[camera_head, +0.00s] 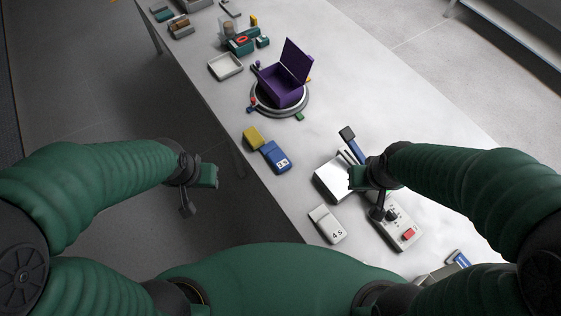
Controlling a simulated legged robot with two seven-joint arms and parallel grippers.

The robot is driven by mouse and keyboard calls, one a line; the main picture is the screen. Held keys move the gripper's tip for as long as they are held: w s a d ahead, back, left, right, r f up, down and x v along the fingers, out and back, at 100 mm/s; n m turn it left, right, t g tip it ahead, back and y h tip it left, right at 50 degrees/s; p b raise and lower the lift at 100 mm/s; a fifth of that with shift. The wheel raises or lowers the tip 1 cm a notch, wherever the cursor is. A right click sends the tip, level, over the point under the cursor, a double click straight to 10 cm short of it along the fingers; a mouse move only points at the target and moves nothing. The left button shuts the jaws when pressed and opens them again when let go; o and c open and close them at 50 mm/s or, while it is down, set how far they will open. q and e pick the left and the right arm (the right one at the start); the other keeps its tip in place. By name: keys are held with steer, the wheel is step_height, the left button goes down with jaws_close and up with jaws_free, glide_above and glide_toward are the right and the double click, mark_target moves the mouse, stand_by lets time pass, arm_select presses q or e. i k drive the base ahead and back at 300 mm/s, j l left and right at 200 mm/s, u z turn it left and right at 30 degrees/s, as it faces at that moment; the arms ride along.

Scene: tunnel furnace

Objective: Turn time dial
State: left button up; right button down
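A pale control box (410,239) with a red button (408,234) and small dark knobs lies on the table at the right. I cannot tell which knob is the time dial, and my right arm hides part of the box. My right gripper (376,211) hangs over the box's far end; I cannot tell whether it touches a knob. My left gripper (187,208) is over the floor, left of the table edge and away from the box. Whether either gripper is open or shut is unclear from above; nothing is visible in the left one.
A white card marked "4 s" (327,224) lies left of the box. A white block with a blue lever (352,141) stands behind it. Blue (275,157) and yellow (253,137) blocks, an open purple box (281,88) on a round base and a white tray (225,67) are farther back.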

mark_target(390, 216)
steer(key=z, duration=1.6)
steer(key=j+u, duration=0.3)
steer(key=j, duration=0.1)
